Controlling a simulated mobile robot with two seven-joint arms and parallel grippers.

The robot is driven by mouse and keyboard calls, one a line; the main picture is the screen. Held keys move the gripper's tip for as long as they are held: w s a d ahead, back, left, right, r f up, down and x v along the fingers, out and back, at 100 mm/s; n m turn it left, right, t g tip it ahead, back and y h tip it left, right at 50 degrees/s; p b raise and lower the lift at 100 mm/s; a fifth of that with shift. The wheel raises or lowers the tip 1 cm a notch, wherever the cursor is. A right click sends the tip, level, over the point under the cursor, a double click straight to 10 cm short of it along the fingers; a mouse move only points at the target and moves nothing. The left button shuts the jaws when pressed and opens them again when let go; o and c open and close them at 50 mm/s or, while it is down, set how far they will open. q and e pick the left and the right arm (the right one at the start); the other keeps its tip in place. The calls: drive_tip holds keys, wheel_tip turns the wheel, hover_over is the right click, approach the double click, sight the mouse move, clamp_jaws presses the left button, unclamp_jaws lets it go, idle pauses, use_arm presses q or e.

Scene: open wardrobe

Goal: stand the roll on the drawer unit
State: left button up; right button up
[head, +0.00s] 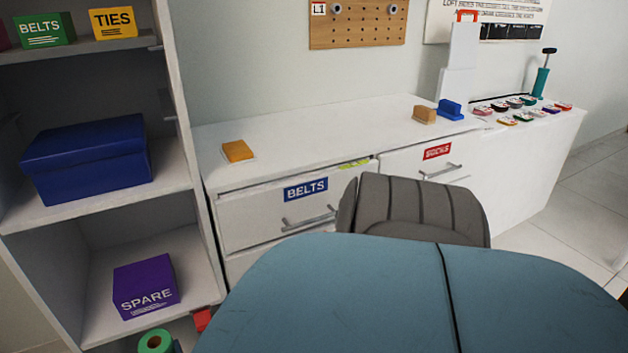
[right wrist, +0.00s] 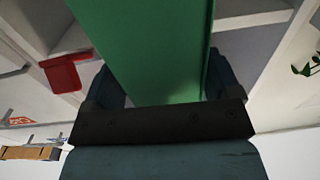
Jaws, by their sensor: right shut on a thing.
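The green roll (head: 154,342) shows at the bottom left edge of the head view, end-on with a tan core, by the lowest part of the open shelves. In the right wrist view, my right gripper (right wrist: 163,78) is shut on the long green roll (right wrist: 150,45), which runs up out of the picture. The far end of the roll is out of that view. The white drawer unit (head: 290,160) stands along the wall, with BELTS and SOCKS drawer labels. My left gripper is not in view.
Shelves hold a blue box (head: 88,158) and a purple SPARE box (head: 146,286).

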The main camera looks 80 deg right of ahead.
drive_tip(key=w+a+r+n+t+y, duration=0.3)
drive_tip(key=a+r+n+y, duration=0.2)
drive_tip(key=r, duration=0.8)
drive_tip(key=w+a+r+n+t+y, duration=0.3)
drive_tip(key=a+r+y, duration=0.5)
drive_tip(key=r, duration=0.6)
drive_tip(key=shift+a+r+n+y, duration=0.15)
drive_tip(key=shift+a+n+y, duration=0.15)
drive_tip(key=shift+a+n, duration=0.7)
